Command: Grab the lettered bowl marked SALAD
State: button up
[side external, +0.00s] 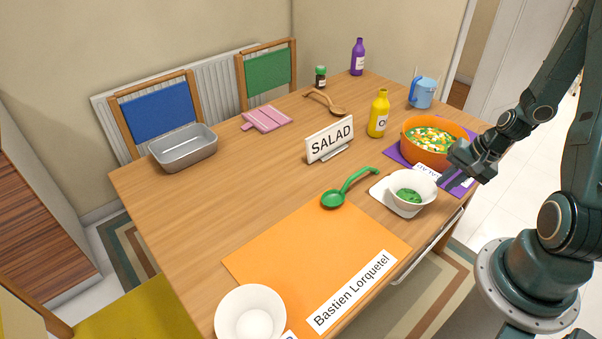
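An orange bowl (408,146) filled with a mixed salad sits on a purple mat (396,158) at the right of the table. A white label (426,171) in front of it shows letters like "ALAD", partly hidden. My gripper (447,181) hangs at the front right of the orange bowl, just above and right of a white bowl (411,199) with green contents. My gripper looks empty; its finger gap is too small to tell.
A green ladle (345,190) lies left of the white bowl. A metal pan (184,150) is far left.

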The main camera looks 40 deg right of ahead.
aim_at(429, 195)
jog(key=shift+x, duration=1.4)
jog(key=shift+x, duration=2.6)
jog(key=shift+w+a, duration=0.1)
jog(key=shift+c, duration=0.4)
grip_shut()
jog(key=shift+r, duration=0.25)
notch_tip(429, 195, up, 20)
jog(key=shift+f, duration=0.2)
